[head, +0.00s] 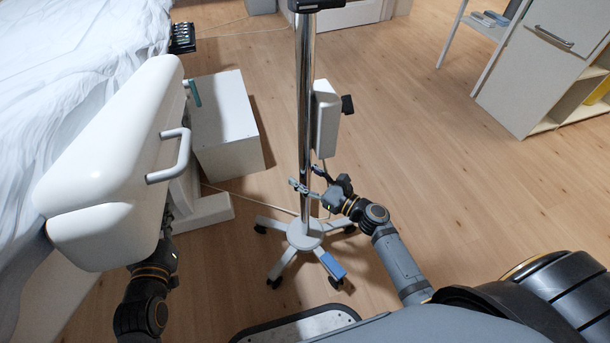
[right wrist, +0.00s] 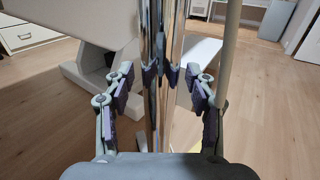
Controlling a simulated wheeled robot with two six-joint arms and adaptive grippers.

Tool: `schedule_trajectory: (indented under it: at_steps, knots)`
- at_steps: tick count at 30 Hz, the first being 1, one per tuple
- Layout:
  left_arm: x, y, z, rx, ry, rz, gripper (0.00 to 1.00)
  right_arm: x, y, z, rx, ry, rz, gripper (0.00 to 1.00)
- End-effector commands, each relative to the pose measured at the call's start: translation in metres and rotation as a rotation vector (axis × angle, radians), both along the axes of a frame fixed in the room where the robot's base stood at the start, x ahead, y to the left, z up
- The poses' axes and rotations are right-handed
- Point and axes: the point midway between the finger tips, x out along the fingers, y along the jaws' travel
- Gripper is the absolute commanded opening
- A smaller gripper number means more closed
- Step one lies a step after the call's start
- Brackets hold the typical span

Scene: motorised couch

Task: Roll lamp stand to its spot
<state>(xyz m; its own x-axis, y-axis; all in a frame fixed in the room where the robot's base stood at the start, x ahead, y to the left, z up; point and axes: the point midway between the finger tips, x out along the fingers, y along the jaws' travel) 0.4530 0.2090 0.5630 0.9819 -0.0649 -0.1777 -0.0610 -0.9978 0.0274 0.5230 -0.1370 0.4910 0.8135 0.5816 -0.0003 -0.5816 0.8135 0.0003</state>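The lamp stand has a shiny chrome pole (head: 305,110) with a white box on its side and a wheeled, star-shaped base (head: 305,235) on the floor. It stands upright in the head view. My right gripper (head: 304,179) is at the lower pole. In the right wrist view its fingers (right wrist: 163,90) are spread, one on each side of the chrome pole (right wrist: 163,35), with gaps visible; the pole reflects them. My left arm is at the lower left of the head view; its gripper (head: 168,220) is mostly hidden behind a white couch panel.
The white couch part with a grab handle (head: 170,158) and bedding fill the left. A white box-shaped cabinet (head: 222,125) stands left of the pole. A thin cable crosses the floor near the base. A white shelf unit (head: 545,80) is at the upper right. Floor right of the stand is clear.

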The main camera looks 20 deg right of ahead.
Motion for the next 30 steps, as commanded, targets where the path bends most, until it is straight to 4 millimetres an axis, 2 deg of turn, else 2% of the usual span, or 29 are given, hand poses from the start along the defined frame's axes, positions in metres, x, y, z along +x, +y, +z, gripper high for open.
schedule_trajectory:
  at_steps: [1,11,21,30]
  knots:
    - [0.000,0.000,0.000,0.000,0.000,0.000,0.00,0.000,0.000,0.000,0.000,0.000,0.000,0.45]
    - [0.000,0.000,0.000,0.000,-0.001,0.000,0.00,0.000,0.000,0.000,0.000,0.000,0.000,0.00]
    - [0.000,0.000,0.001,0.001,-0.003,0.000,0.00,0.000,-0.002,-0.001,-0.001,0.000,0.000,0.00]
    - [0.000,0.000,-0.011,0.000,-0.002,0.000,0.00,0.001,-0.029,-0.002,-0.004,-0.001,-0.001,0.00]
